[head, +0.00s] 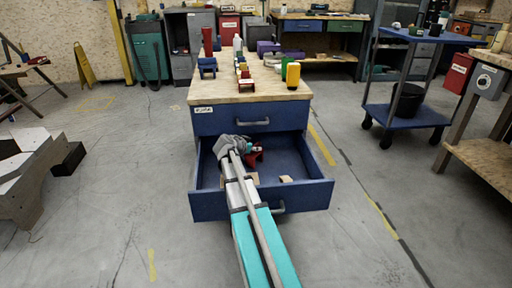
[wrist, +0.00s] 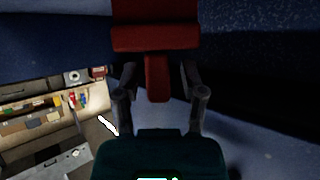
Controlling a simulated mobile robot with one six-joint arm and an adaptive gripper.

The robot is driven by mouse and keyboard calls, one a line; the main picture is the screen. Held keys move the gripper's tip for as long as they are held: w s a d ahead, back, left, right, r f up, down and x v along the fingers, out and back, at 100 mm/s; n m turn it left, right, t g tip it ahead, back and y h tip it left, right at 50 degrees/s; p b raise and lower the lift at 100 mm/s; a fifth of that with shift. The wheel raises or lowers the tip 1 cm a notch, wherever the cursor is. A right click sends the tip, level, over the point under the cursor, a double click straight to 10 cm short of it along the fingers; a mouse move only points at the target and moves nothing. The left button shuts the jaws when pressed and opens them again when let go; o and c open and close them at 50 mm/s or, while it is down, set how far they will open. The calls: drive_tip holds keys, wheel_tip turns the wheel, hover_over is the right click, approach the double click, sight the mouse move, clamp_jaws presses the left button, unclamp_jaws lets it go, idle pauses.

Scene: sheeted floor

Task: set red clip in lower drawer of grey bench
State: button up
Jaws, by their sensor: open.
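The red clip (wrist: 156,38) fills the top middle of the wrist view, its narrow red tongue reaching down between my fingers. My gripper (wrist: 158,82) is open, with a finger on each side of the tongue; I cannot tell whether they touch it. In the head view my gripper (head: 247,150) is inside the pulled-out lower drawer (head: 313,192) of a blue bench with a wooden top (head: 262,92). The red clip (head: 257,155) shows there beside the gripper, partly hidden by it. The upper drawer (head: 250,119) is shut.
A small tan block (head: 286,179) lies in the drawer to the right of my gripper. Several bottles and coloured items stand on the bench top. A blue cart (head: 405,122) stands to the right, a low grey structure (head: 28,178) to the left. Floor beside the drawer is clear.

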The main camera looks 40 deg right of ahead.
drive_tip(key=shift+r, duration=0.1)
drive_tip(key=shift+a+r, duration=0.1)
drive_tip(key=shift+r, duration=0.05)
drive_tip(key=p+v, duration=0.6)
drive_tip(key=v, duration=0.5)
drive_tip(key=shift+a, duration=0.35)
idle(1.0)
drive_tip(key=shift+c, duration=0.3)
